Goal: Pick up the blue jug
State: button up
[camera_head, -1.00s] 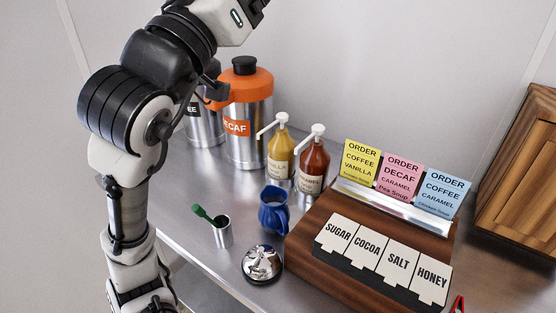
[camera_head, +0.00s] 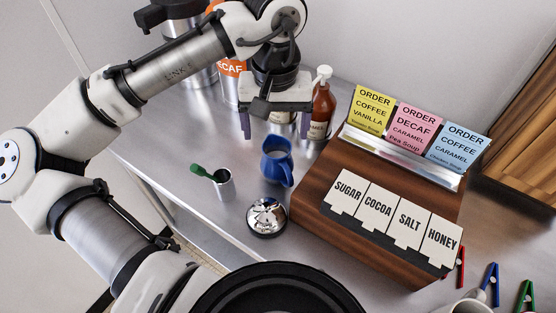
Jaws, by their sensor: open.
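The blue jug (camera_head: 276,163) stands upright on the metal counter, left of the wooden box, with its handle toward the lower right. My gripper (camera_head: 276,132) is open and empty, above and behind the jug in the picture, in front of the syrup bottles. Its two fingers point down, one at the left near the decaf dispenser and one at the right near the red-brown bottle. I see no contact between the gripper and the jug.
A silver bell (camera_head: 267,217) and a metal cup with a green-handled tool (camera_head: 221,184) stand near the jug. A red-brown syrup bottle (camera_head: 322,108) stands behind. The wooden box (camera_head: 319,197) with labelled tabs is at right. Order cards (camera_head: 414,128) stand on it.

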aim_at(277, 150)
jog(key=shift+w+d+f+p, duration=0.1)
jog(key=shift+f+p, duration=0.2)
jog(key=shift+f, duration=1)
jog(key=shift+w+a+f+p, duration=0.1)
jog(key=shift+f+p, duration=0.15)
jog(key=shift+f, duration=1.05)
jog(key=shift+w+d+f+p, duration=0.1)
jog(key=shift+f+p, duration=0.2)
jog(key=shift+f, duration=1)
jog(key=c, duration=1.6)
jog(key=shift+c, duration=0.3)
jog(key=shift+r, duration=0.2)
